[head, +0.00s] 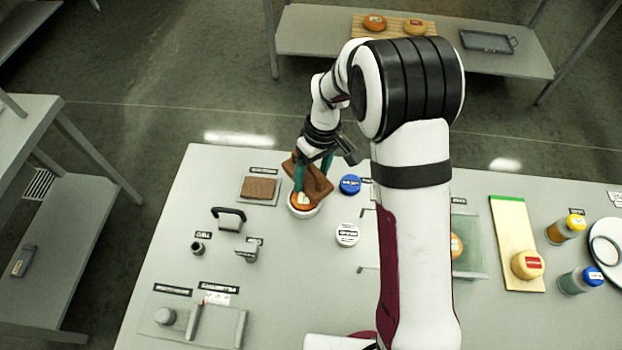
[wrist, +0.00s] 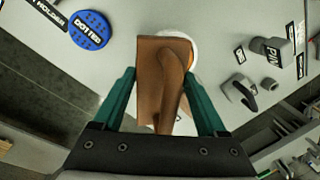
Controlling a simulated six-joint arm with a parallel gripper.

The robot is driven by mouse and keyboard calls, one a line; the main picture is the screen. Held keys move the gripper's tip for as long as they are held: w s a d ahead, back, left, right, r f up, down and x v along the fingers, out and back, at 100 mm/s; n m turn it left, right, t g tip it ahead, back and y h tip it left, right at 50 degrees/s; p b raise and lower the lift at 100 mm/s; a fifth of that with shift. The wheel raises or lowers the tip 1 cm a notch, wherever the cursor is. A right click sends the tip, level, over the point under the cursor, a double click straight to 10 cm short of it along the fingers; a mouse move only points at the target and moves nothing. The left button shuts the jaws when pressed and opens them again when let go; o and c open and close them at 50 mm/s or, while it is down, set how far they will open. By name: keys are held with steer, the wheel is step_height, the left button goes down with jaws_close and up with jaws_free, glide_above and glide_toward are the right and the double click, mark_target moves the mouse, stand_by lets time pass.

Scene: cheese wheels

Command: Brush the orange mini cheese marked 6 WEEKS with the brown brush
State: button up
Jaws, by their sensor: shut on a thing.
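My gripper (head: 313,169) has teal fingers and is shut on the handle of the brown brush (head: 318,185). In the wrist view the brush (wrist: 150,75) lies between the two fingers (wrist: 160,73), its broad block reaching past their tips. An orange mini cheese (head: 299,206) sits in a small white round dish (head: 306,215) directly below the brush. The brush covers part of the cheese, and I cannot tell whether they touch. A pale mark shows on the cheese, but its writing is too small to read.
A blue round piece (head: 349,184) stands just right of the dish, a white round piece (head: 347,234) nearer. A brown block on a grey plate (head: 258,189) lies to the left, with a black-handled tool (head: 229,219) nearby. A cheese on a board (head: 527,264) is far right.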

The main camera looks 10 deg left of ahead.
steer(key=shift+s+f, duration=0.1)
steer(key=shift+s, duration=3.4)
steer(key=shift+s+a, duration=0.1)
steer(key=shift+a, duration=0.2)
steer(key=shift+w, duration=3.8)
steer(key=shift+s, duration=3.65)
steer(key=shift+s+r, duration=0.1)
steer(key=shift+r, duration=0.1)
step_height(320, 180, up, 8)
steer(key=shift+f, duration=0.1)
